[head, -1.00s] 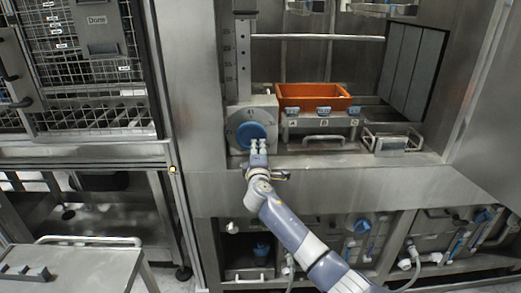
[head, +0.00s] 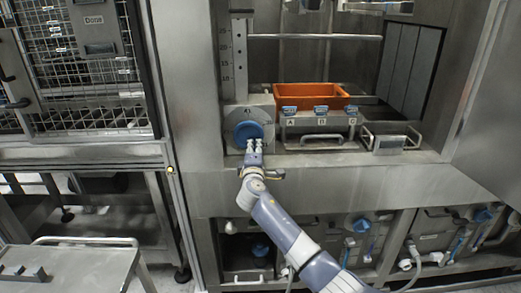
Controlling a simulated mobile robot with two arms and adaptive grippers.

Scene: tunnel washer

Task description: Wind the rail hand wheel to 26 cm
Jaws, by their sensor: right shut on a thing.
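The rail hand wheel is a round blue knob (head: 249,132) on the front of a grey metal box (head: 266,110) at the foot of a vertical scale (head: 240,60). The scale carries numbers such as 25, 20, 15 and 10, but its pointer is too small to read. My right gripper (head: 254,147) reaches up from below and is shut on the lower edge of the blue wheel. Its fingers hide that part of the wheel. My left gripper is not in view.
An orange tray (head: 312,95) stands right of the wheel, behind blue-topped handles marked with letters. A wire-framed box (head: 391,140) sits further right. A horizontal bar (head: 315,37) crosses above. A steel trolley (head: 70,270) stands at lower left.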

